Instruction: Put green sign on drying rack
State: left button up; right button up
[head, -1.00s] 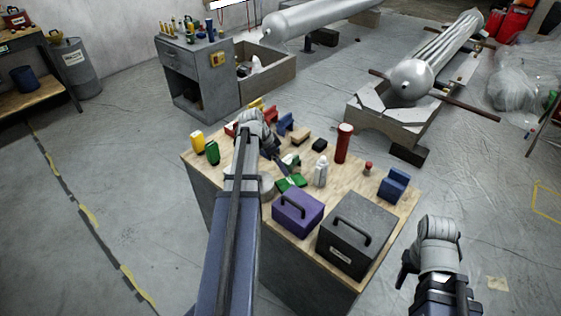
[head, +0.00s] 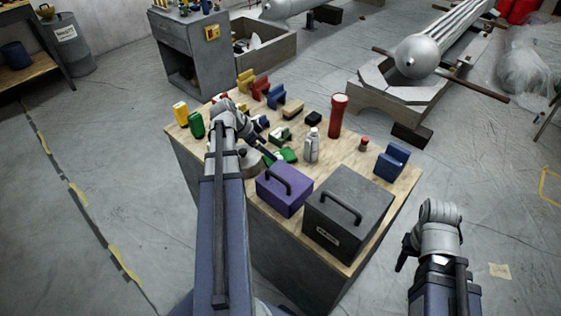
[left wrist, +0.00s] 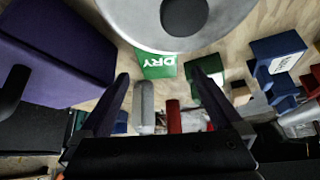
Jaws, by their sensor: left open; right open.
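A green sign with white letters "DRY" (left wrist: 158,66) lies on the wooden table top. It also shows in the head view (head: 287,155), partly hidden by my left gripper. My left gripper (head: 268,152) is open and empty, low over the table beside the sign. In the left wrist view its fingers (left wrist: 160,76) spread to either side of the sign, which appears beyond the tips. I cannot tell whether they touch it. My right gripper (head: 404,258) is open, off the table's right side. I cannot make out with certainty which thing is the drying rack.
A grey round object (left wrist: 130,12) is close to my left gripper. A purple box (head: 282,192), a dark grey box (head: 350,225), a white bottle (head: 312,148) and a red cylinder (head: 338,116) crowd the table nearby. A blue block (head: 391,162) stands at the right.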

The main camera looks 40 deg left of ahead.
pick_arm(q)
jog(key=shift+w+d+f, duration=0.1)
jog(key=shift+w+f, duration=0.1)
jog(key=shift+f, duration=0.25)
jog(key=b+x, duration=0.4)
jog(key=x, duration=0.1)
jog(key=shift+d+f+b, duration=0.1)
jog(key=shift+d+b, duration=0.1)
jog(key=shift+b, duration=0.1)
pick_arm(e)
notch_tip(320, 180, down, 5)
jog(key=shift+f, duration=0.1)
pick_arm(q)
jog(key=c, duration=1.3)
notch_tip(320, 180, up, 17)
jog(key=p, duration=1.6)
jog(key=shift+f, duration=0.25)
pick_arm(e)
notch_tip(320, 180, up, 16)
jog(key=shift+r, duration=0.2)
